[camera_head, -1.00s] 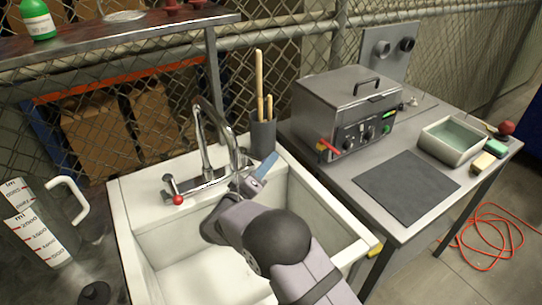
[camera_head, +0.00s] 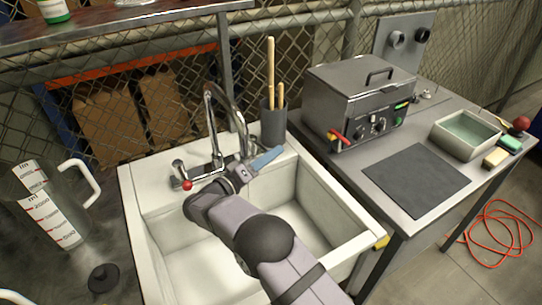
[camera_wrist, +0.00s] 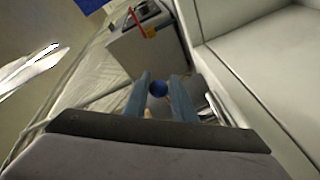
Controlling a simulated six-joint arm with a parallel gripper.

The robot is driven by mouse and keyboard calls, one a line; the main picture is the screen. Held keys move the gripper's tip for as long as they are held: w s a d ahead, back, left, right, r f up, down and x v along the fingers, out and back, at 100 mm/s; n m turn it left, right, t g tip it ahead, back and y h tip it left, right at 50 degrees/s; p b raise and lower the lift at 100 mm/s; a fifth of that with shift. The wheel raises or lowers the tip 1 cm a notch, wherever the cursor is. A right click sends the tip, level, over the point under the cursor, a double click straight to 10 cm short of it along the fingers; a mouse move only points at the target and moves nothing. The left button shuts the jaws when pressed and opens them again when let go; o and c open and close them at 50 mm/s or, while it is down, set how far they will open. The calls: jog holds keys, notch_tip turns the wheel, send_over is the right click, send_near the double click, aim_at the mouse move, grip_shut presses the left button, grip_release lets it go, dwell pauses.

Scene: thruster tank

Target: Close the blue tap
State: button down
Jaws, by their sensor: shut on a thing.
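The blue tap's round blue knob (camera_wrist: 158,89) shows in the wrist view between the blue fingers of my gripper (camera_wrist: 160,82). My gripper is shut on it. In the head view my gripper (camera_head: 264,160) is at the back of the white sink, right of the curved metal faucet (camera_head: 210,125). There the blue knob is hidden behind my gripper and wrist. The red tap's knob (camera_head: 187,185) stands clear on the left side of the faucet base.
A grey pot (camera_head: 273,127) with wooden sticks stands close behind my gripper. The sink's rim (camera_head: 152,216) surrounds the open basin. A measuring jug (camera_head: 50,205) is at left. A metal bath with a lid (camera_head: 355,100) stands on the right table.

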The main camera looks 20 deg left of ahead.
jog(key=c, duration=1.5)
grip_release()
jog(key=shift+a+r, duration=0.1)
jog(key=shift+r, duration=0.1)
jog(key=shift+f, duration=0.1)
jog(key=shift+b+v, duration=0.75)
jog(key=shift+v, duration=2.85)
